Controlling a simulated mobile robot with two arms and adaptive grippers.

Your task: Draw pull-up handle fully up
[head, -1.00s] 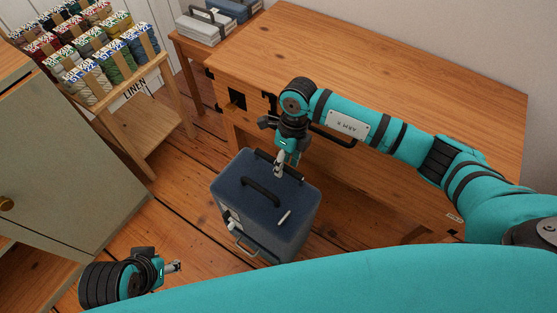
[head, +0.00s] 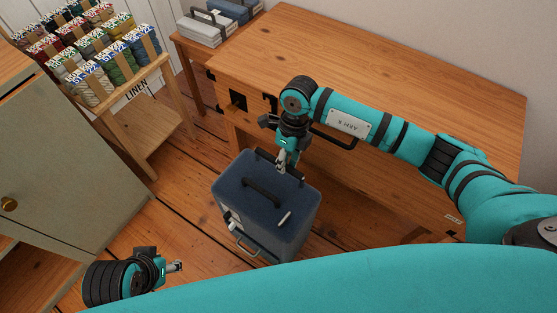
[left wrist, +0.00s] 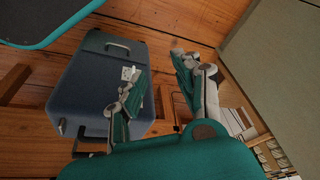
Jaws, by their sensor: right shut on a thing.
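A dark blue suitcase (head: 240,196) stands upright on the floor in front of the wooden desk. A black carry handle (head: 262,191) lies across the middle of its top. The dark pull-up handle (head: 265,156) is at the top's far edge, close above the lid. My right gripper (head: 281,167) points down and is shut on this handle, hiding part of it. My left gripper (head: 178,267) is apart from the suitcase, at the lower left. In the left wrist view its fingers (left wrist: 155,65) are spread and empty, with the suitcase (left wrist: 88,85) behind.
The wooden desk (head: 400,75) stands just behind the suitcase, under my right arm. A rack of yarn (head: 93,50) labelled LINEN stands at the back left. A grey-green cabinet (head: 60,165) is at the left. Bare floor lies between cabinet and suitcase.

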